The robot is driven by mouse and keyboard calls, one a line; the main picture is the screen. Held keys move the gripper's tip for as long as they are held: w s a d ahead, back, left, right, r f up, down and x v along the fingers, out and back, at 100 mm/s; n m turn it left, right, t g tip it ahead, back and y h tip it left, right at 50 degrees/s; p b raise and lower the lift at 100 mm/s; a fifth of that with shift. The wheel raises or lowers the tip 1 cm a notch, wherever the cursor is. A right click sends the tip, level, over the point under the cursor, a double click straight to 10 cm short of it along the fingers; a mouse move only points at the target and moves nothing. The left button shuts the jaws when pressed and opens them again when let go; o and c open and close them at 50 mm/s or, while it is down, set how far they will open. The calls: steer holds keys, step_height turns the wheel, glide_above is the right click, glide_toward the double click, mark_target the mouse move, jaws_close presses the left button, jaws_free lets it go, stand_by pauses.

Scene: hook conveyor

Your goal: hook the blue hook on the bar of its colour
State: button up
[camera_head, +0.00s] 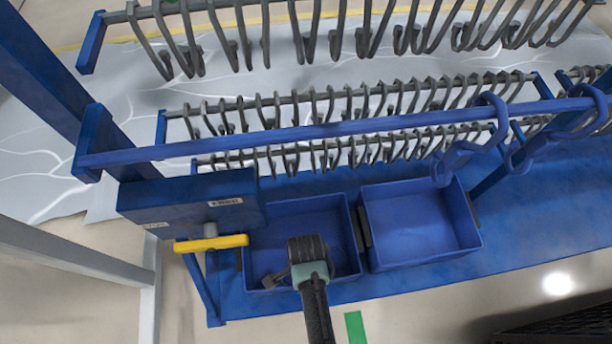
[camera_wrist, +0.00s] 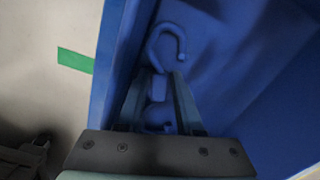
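A blue hook (camera_wrist: 166,42) lies in a blue bin, seen in the wrist view with its curved end beyond my fingertips. Its shank passes between the two fingers of my gripper (camera_wrist: 160,82), which look parted with a small gap around it. In the head view my gripper (camera_head: 280,279) reaches down into the left blue bin (camera_head: 352,225); the hook is not clear there. A long blue bar (camera_head: 300,132) runs across the head view above the bins. Two blue hooks (camera_head: 466,150) (camera_head: 545,138) hang near its right end.
A second blue bin (camera_head: 474,222) stands to the right. Racks of grey hooks (camera_head: 350,100) fill the area behind the bar. A blue box (camera_head: 150,200) with a yellow handle (camera_head: 212,243) stands at the left bin's left. The bin wall (camera_wrist: 112,60) is close left of my fingers.

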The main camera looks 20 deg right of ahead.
jaws_close()
steer(key=shift+c, duration=1.5)
jaws_free()
jaws_close()
steer(key=shift+r, duration=0.15)
steer(key=shift+s+r+p, duration=0.2)
steer(key=shift+r+p, duration=0.75)
steer(key=shift+p, duration=0.35)
steer(key=shift+s+r+p, duration=0.2)
steer(key=shift+r+p, duration=0.7)
steer(key=shift+p, duration=0.35)
